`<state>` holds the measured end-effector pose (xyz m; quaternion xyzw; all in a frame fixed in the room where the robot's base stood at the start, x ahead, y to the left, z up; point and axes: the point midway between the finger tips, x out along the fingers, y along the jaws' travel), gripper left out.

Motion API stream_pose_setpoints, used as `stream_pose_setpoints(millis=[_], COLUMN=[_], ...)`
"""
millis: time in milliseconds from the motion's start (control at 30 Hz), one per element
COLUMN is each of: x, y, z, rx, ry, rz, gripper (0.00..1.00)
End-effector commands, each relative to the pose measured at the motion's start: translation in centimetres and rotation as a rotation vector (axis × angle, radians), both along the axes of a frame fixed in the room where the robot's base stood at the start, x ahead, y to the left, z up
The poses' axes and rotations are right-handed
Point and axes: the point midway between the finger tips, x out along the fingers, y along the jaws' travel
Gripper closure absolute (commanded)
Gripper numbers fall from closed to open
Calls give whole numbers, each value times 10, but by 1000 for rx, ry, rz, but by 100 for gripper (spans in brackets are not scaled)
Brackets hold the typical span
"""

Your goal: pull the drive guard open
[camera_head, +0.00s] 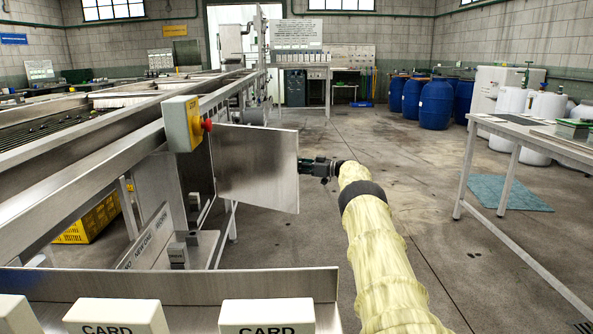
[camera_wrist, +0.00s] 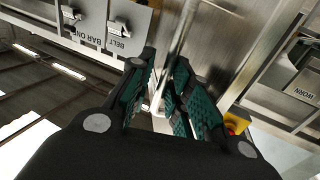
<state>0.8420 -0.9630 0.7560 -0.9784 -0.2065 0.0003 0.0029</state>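The drive guard (camera_head: 256,168) is a flat bare-metal panel on the near end of the steel machine. It stands out from the machine's side, its face toward the head camera. My gripper (camera_head: 308,166) is at the panel's right edge, reached by my sleeved arm from the right. In the wrist view, the green-padded fingers of my gripper (camera_wrist: 165,62) lie on either side of a slim metal bar (camera_wrist: 181,38), which looks like part of the guard. Whether they press on it is unclear. The far side of the panel is hidden.
A yellow box with a red stop button (camera_head: 183,124) sits left of the guard and above it. A metal bench (camera_head: 497,125) stands at right. Blue drums (camera_head: 436,104) are farther back. The floor (camera_head: 385,135) between is clear.

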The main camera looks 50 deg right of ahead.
Motion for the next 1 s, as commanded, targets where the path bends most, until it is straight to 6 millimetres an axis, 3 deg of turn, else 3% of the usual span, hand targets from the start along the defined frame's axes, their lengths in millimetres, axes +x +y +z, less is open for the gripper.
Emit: stream_pose_setpoints(millis=[533,733,1000], x=[-87,-102,-105], y=[-37,-45,-47], z=[8,6,6], rx=[-5,-6,-6], ry=[-2,-1,-1], rz=[-5,-6,-5], gripper=[81,81,81])
